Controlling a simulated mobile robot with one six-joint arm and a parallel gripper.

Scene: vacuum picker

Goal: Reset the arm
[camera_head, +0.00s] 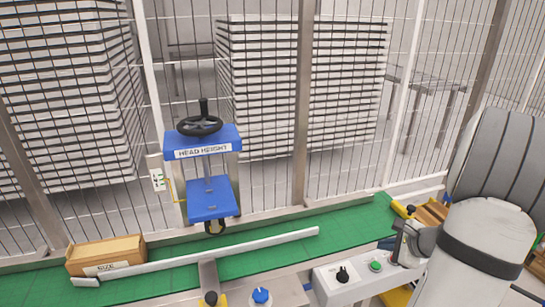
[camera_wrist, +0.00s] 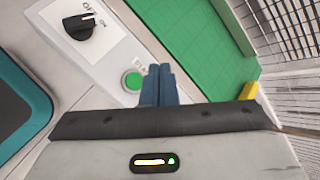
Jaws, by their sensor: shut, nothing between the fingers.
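My gripper (camera_wrist: 160,72) shows in the wrist view as two blue-grey fingers pressed together, shut and empty. In that view its tips appear just right of a green button (camera_wrist: 133,80) on a light control panel (camera_wrist: 108,55); I cannot tell the gap in depth.
A green conveyor (camera_head: 270,262) runs across, with a white rail (camera_head: 215,255) along it. A wooden box (camera_head: 105,253) sits at its left end. A blue "head height" press (camera_head: 203,143) with a black handwheel stands over the belt. Wire fencing and stacked trays (camera_head: 300,80) stand behind.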

